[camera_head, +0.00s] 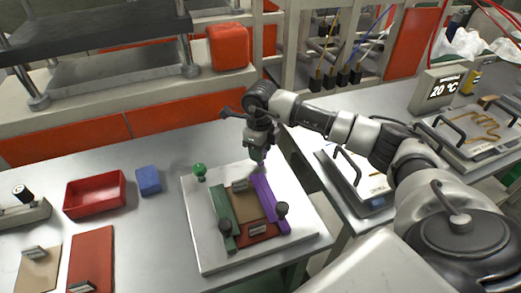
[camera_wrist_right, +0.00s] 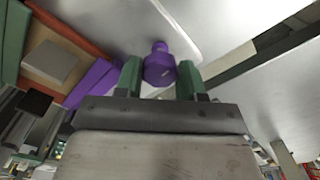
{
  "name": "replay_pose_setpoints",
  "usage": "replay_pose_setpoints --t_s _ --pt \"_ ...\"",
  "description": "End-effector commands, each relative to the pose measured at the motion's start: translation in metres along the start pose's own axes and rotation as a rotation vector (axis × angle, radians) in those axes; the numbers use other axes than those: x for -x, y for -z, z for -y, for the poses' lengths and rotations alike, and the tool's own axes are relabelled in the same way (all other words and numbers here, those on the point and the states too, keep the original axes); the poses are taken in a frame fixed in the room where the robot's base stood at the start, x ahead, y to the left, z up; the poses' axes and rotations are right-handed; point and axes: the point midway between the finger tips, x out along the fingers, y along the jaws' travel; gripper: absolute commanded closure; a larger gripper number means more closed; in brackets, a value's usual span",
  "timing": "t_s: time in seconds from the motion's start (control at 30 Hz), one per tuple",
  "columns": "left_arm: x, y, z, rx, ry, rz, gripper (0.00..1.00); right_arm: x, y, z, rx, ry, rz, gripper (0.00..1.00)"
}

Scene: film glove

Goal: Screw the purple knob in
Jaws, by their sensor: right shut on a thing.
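My right gripper (camera_head: 257,154) is above the far right part of a white plate (camera_head: 205,255), beyond the far end of the purple bar (camera_head: 262,190). In the right wrist view its two green fingers (camera_wrist_right: 160,80) are shut on the purple knob (camera_wrist_right: 159,66), one on each side. The knob's narrower end points toward the white plate; whether it touches the plate I cannot tell. In the head view the gripper hides the knob. A green knob (camera_head: 199,172) stands at the plate's far left, near the green bar (camera_head: 224,215). My left gripper is out of view.
A red tray (camera_head: 95,194), a blue block (camera_head: 148,180) and a red board (camera_head: 92,258) lie to the left. A handled plate (camera_head: 357,180) is at right. Bare table lies left of the white plate.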

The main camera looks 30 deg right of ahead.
Motion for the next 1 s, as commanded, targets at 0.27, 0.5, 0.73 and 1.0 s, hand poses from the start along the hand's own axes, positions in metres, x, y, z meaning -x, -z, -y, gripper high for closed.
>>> replay_pose_setpoints --t_s 0.27,0.5,0.73,1.0 --pt "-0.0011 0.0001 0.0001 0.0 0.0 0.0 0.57 0.0019 -0.0005 0.001 -0.063 0.002 0.003 0.85" --pt "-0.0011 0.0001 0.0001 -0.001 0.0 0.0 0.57 0.0022 -0.0006 0.0012 -0.07 0.002 0.004 0.85" --pt "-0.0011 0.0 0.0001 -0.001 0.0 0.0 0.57 0.0023 -0.0007 0.0013 -0.07 0.003 0.005 0.55" --pt "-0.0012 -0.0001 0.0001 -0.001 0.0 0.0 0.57 0.0011 -0.0003 0.0007 -0.067 0.001 0.002 0.35"
